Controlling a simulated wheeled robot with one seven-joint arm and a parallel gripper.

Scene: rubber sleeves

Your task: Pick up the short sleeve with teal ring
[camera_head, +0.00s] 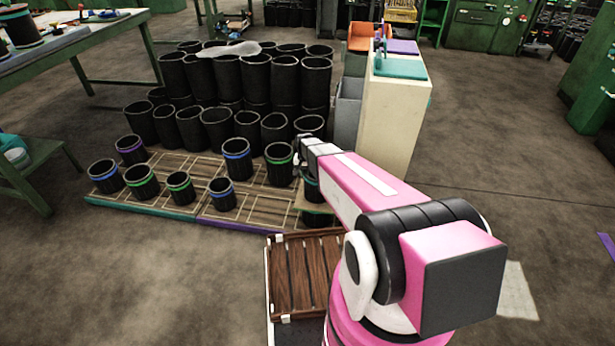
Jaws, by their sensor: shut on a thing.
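A black sleeve with a teal ring (311,188) is at the right end of the pallets, partly hidden behind my pink arm. My gripper (301,163) points down at its rim and is shut on it. The fingertips are mostly hidden, and I cannot tell whether the sleeve is clear of the pallet. A black sleeve with a green ring (279,165) stands just left of my gripper.
Low pallets with teal (150,208) and purple (240,227) edges hold several ringed sleeves, including a blue-ringed one (222,195). Plain black sleeves (228,80) are stacked behind. A cream cabinet (395,115) stands right. A slatted wooden tray (290,275) is in front.

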